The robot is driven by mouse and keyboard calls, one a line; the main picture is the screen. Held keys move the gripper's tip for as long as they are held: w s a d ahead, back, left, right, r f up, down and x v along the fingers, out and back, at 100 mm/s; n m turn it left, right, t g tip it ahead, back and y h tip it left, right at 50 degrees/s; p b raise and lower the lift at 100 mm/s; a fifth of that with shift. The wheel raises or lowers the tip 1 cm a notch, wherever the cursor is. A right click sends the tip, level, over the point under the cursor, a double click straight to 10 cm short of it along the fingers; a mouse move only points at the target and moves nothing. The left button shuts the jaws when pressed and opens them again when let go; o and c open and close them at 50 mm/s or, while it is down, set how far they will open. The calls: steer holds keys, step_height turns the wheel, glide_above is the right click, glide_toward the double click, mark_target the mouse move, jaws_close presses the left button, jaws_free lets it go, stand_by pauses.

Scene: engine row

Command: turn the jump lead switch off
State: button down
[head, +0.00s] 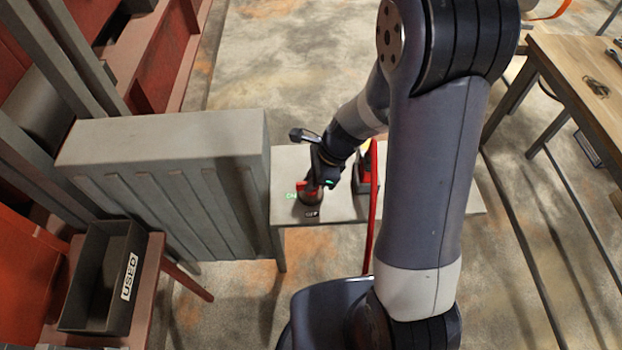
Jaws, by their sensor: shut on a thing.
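The jump lead switch (304,188) is a small red-handled switch on a low grey table. A green "ON" mark (291,196) shows at its left and a dark "OFF" label (312,214) lies at its front. My gripper (315,186) reaches down onto the switch from the upper right and is shut on its red handle. The fingers hide part of the handle, so its exact angle is hard to tell.
A large grey ribbed box (165,140) is on the left. A dark bin marked "USED" (84,318) sits at lower left. A wooden table (570,65) stands at right.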

steer(key=shift+n, duration=0.3)
steer(key=n+g, duration=0.1)
steer(key=n, duration=0.2)
steer(key=shift+n+g, duration=0.3)
steer(key=shift+n, duration=0.1)
steer(key=n+g+h, duration=0.1)
steer(key=n, duration=0.3)
steer(key=shift+w+n, duration=0.1)
steer(key=shift+n, duration=0.2)
steer(key=n, duration=0.2)
steer(key=n+g+h, duration=0.1)
steer(key=n, duration=0.1)
steer(key=shift+h+b, duration=0.3)
steer(key=n, duration=0.2)
steer(key=n+h, duration=0.1)
steer(key=n, duration=0.1)
steer(key=shift+n+g+h, duration=0.3)
steer(key=shift+g, duration=0.1)
steer(key=c, duration=1.5)
jaws_free()
